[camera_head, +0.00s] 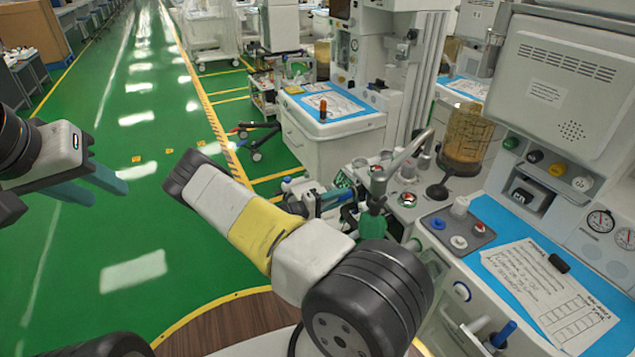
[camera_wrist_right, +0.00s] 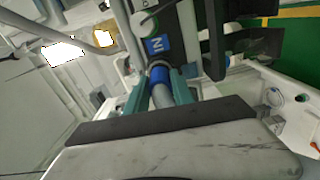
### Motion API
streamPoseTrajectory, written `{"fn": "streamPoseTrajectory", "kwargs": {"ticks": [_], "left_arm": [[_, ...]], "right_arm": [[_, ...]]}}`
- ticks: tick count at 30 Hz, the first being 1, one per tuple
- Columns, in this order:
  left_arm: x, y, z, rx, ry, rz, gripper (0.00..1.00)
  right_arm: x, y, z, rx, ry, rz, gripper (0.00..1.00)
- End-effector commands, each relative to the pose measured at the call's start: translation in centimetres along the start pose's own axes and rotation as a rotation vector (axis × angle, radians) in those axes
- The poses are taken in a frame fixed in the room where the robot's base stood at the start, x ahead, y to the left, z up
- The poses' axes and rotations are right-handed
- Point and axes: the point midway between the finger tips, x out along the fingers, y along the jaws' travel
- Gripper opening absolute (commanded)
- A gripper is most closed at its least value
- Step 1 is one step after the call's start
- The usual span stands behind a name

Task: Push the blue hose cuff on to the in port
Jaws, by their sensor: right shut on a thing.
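In the right wrist view, the blue hose cuff (camera_wrist_right: 160,74) sits at the end of a grey hose (camera_wrist_right: 164,97). My right gripper (camera_wrist_right: 160,80) has its teal fingers on either side of the cuff and is shut on it. The in port's blue label (camera_wrist_right: 156,45) is just beyond the cuff, in line with it. The cuff's front end is close to the port, but I cannot tell how far it is on. In the head view, my right arm largely hides this area. My left gripper (camera_head: 96,183) is open and empty over the green floor at the left.
The anaesthesia machine's worktop has a blue mat (camera_head: 497,228) with a paper sheet (camera_head: 550,290). An amber canister (camera_head: 468,138) and a metal pipe stand behind my right arm. Another cart (camera_head: 335,130) is further back. The green floor (camera_head: 130,240) at left is clear.

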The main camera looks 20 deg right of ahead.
Motion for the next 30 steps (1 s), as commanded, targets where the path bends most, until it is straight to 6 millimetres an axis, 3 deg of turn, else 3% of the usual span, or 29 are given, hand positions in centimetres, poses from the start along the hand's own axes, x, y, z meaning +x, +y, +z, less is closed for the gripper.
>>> {"fn": "streamPoseTrajectory", "kwargs": {"ticks": [15,16,20,30], "left_arm": [[0.0,0.0,0.0,0.0,0.0,0.0,0.36],[0.0,0.0,0.0,0.0,0.0,0.0,0.36],[0.0,0.0,0.0,0.0,0.0,0.0,0.36],[0.0,0.0,0.0,0.0,0.0,0.0,0.36]], "right_arm": [[1.3,0.0,0.0,0.0,0.0,0.0,0.0],[1.3,0.0,0.0,0.0,0.0,0.0,0.31],[1.3,0.0,0.0,0.0,0.0,0.0,0.54],[1.0,0.0,0.0,0.0,0.001,-0.001,0.54]]}}
